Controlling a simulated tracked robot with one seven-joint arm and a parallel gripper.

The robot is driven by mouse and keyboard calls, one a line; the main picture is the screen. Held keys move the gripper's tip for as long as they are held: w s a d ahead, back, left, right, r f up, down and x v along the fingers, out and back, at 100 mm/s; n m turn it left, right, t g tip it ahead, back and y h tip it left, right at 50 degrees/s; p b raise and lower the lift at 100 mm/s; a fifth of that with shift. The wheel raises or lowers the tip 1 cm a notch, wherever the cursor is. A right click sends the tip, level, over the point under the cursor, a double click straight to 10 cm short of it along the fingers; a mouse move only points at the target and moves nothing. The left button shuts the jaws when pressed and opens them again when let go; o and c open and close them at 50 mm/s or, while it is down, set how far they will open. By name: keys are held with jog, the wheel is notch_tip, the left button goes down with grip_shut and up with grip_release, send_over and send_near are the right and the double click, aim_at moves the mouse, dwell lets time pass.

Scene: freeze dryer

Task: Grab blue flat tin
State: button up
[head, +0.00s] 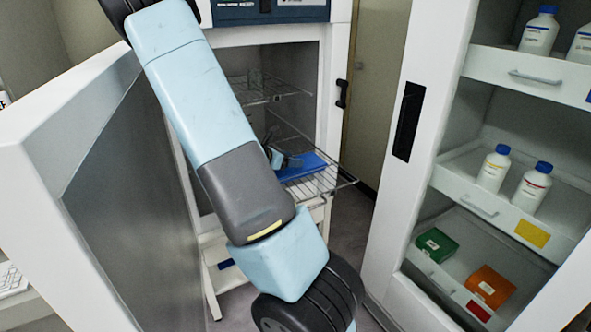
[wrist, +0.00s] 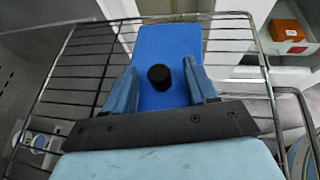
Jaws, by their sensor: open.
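The blue flat tin (head: 307,166) lies on a pulled-out wire shelf of the open freeze dryer in the head view. In the wrist view the tin (wrist: 169,45) is below and ahead of my gripper (wrist: 160,68), reaching past the fingertips. My gripper (head: 284,158) is open, at the tin's left side in the head view. In the wrist view one finger is on each side of the tin's near part; I cannot tell whether they touch it. A round black piece shows between the fingers. My arm hides part of the shelf in the head view.
The wire shelf (head: 322,183) juts out of the chamber. The dryer's open door (head: 135,215) stands left of my arm. At right, an open cabinet holds white bottles (head: 494,168), a green box (head: 436,245) and an orange box (head: 490,287).

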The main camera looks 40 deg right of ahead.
jog(key=shift+d, duration=0.1)
grip_shut()
dwell(0.5)
